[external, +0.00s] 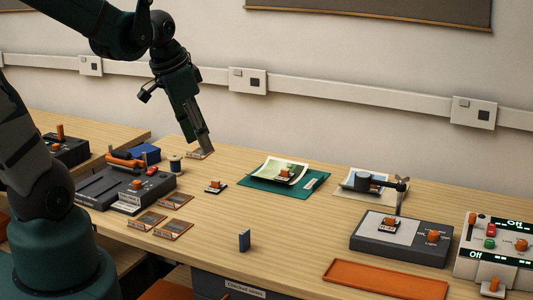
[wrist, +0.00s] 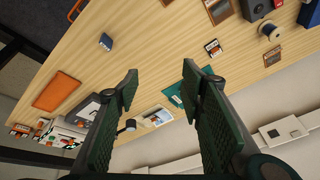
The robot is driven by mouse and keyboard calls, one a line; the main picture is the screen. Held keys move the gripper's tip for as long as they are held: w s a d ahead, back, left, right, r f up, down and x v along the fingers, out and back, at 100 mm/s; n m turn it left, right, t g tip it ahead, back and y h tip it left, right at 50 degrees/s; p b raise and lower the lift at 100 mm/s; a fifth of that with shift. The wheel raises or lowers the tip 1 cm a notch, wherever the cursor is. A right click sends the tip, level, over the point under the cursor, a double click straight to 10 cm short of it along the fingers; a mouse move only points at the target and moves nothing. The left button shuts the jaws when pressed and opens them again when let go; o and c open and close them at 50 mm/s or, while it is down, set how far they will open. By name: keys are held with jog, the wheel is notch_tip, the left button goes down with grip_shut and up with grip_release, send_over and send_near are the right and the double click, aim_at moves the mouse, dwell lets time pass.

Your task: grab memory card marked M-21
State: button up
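Several small pale cards with orange grips are in view; I cannot read M-21 on any. One card (external: 215,187) lies alone on the table's middle; it also shows in the wrist view (wrist: 213,48). Another (external: 285,176) lies on a print over a green folder (external: 257,182). A third (external: 390,223) lies on the light plate of a dark grey unit. My gripper (external: 206,150) hangs above the table's back left, near a small brown-framed piece. In the wrist view my gripper (wrist: 168,78) has its fingers wide apart with nothing between them.
Several brown-framed pieces (external: 173,230) lie front left by a dark device (external: 123,185). A blue upright block (external: 244,240) stands at the front. An orange tray (external: 385,280) and a control panel (external: 495,245) are at the right.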

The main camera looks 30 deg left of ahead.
aim_at(244, 231)
jog(key=s+d+f+m+g+b, duration=0.2)
jog(key=d+f+m+g, duration=0.2)
jog(key=d+f+m, duration=0.7)
jog(key=shift+s+d+f, duration=0.15)
jog(key=shift+d+f, duration=0.4)
jog(key=shift+f, duration=1.3)
jog(key=shift+f, duration=0.15)
jog(key=shift+d+f+b, duration=0.2)
jog(key=shift+f+b, duration=0.15)
jog(key=shift+f, duration=0.8)
jog(key=shift+s+d+f+b, duration=0.15)
jog(key=shift+f+b, duration=0.3)
jog(key=shift+f, duration=0.85)
jog(key=shift+d+f+b, duration=0.2)
jog(key=shift+f+b, duration=0.2)
jog(key=shift+f, duration=0.9)
jog(key=c, duration=0.9)
